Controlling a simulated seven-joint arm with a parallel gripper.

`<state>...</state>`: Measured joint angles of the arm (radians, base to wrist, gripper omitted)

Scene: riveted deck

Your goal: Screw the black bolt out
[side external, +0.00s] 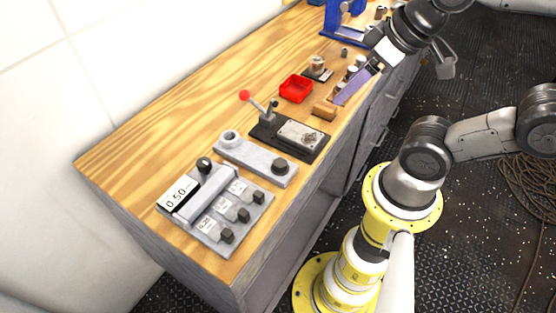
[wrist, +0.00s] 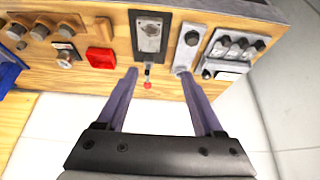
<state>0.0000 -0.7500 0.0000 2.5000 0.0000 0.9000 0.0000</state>
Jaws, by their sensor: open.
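The black bolt (side external: 280,167) sits at the near end of a light grey plate (side external: 256,163) on the wooden bench; it also shows in the wrist view (wrist: 192,38). A raised grey ring (side external: 231,137) stands at the plate's other end. My gripper (side external: 338,101) is over the bench to the right of the bolt in the side view, near the wooden block. In the wrist view its purple fingers (wrist: 159,74) are wide apart with nothing held between them. The bolt lies beyond the right fingertip there, apart from it.
A dark plate with a red-knobbed lever (side external: 245,95) stands beside the bolt's plate. A panel with a 0.50 display (side external: 178,193) and several black knobs is on the other side. A red tray (side external: 296,88) and wooden block (side external: 325,110) lie farther right. A white wall backs the bench.

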